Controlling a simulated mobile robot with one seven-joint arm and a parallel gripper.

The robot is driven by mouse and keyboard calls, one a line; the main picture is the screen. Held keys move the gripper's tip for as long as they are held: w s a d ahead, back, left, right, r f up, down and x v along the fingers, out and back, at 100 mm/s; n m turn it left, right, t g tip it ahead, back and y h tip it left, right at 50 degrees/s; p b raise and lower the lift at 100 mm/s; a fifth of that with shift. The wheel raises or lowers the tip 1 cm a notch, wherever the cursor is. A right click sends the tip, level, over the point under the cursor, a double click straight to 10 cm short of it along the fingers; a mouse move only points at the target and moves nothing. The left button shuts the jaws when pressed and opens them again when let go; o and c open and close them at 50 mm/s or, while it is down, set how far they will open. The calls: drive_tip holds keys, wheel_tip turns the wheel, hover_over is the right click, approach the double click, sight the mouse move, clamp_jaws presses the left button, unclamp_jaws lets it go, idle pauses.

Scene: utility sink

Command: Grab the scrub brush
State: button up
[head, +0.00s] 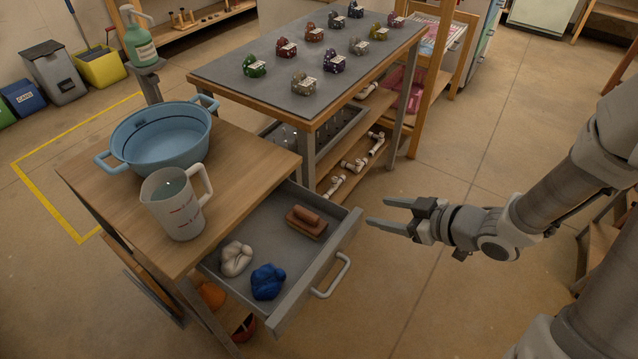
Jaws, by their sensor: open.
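A brown block-shaped brush with a raised grip (306,222), which looks like the scrub brush, lies in the open grey drawer (330,262) of the wooden table. It sits toward the drawer's back right; its bristles cannot be made out. My gripper (376,213) is open and empty, to the right of the drawer in the picture. Its fingers point left toward the drawer, apart from the brush and the drawer's edge.
A white crumpled cloth (236,259) and a blue one (268,282) share the drawer. The drawer's handle (331,277) sticks out in front. A measuring jug (176,207) and blue basin (161,140) stand on the wooden tabletop (245,160). A grey-topped workbench (270,85) stands behind.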

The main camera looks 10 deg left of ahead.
drive_tip(key=s+a+f+g+y, duration=0.1)
drive_tip(key=s+a+y, duration=0.2)
drive_tip(key=b, duration=0.5)
approach(307, 212)
drive_tip(key=shift+n, duration=0.4)
drive_tip(key=x, duration=0.4)
drive_tip(key=shift+a+r, duration=0.2)
drive_tip(key=shift+w+a+f, duration=0.1)
drive_tip(key=shift+w+a, duration=0.15)
drive_tip(key=shift+a, duration=0.25)
drive_tip(key=b+x, duration=0.1)
drive_tip(key=x, duration=0.1)
drive_tip(key=f+b+x, duration=0.1)
drive_tip(key=x, duration=0.1)
drive_tip(key=shift+d, duration=0.15)
drive_tip(key=shift+w+a+b, duration=0.15)
drive_tip(key=shift+a+b, duration=0.2)
drive_tip(key=shift+a, duration=0.15)
clamp_jaws()
